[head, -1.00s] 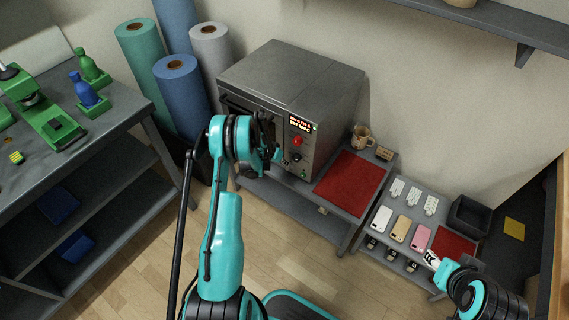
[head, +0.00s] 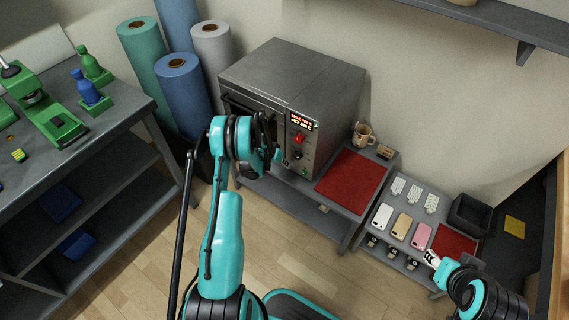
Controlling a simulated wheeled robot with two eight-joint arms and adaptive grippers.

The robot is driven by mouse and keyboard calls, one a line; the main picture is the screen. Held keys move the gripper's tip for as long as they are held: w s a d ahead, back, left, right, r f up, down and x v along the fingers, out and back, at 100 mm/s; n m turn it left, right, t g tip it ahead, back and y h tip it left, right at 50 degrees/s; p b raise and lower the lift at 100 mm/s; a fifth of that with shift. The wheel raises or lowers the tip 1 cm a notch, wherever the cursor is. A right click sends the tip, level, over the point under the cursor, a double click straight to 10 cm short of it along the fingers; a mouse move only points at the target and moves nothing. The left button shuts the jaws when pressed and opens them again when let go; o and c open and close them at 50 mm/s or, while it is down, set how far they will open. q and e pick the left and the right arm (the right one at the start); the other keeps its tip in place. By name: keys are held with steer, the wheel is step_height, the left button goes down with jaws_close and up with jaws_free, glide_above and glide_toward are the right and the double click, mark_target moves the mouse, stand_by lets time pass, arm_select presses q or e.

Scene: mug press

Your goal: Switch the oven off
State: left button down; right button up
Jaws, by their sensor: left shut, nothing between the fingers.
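The oven (head: 290,75) is a grey metal box on a low table against the wall. Its control panel has a lit red display (head: 301,121), a red knob or button (head: 299,138), a dark control below it and a small green spot (head: 305,171) near the bottom. My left gripper (head: 280,155) is shut and empty in front of the panel's lower left. Whether it touches the panel I cannot tell. My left arm hides part of the oven front. My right gripper (head: 432,258) is at the lower right by the phone cases; its jaw state is unclear.
A red mat (head: 352,181) and a mug (head: 363,134) are right of the oven. A lower table holds phone cases (head: 421,236) and a dark bin (head: 470,215). Fabric rolls (head: 183,95) stand left of the oven. A workbench (head: 120,118) with a green press is at far left.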

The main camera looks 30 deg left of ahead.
arm_select(q)
steer(key=shift+s+f, duration=0.5)
steer(key=shift+f, duration=0.15)
steer(key=shift+r, duration=0.8)
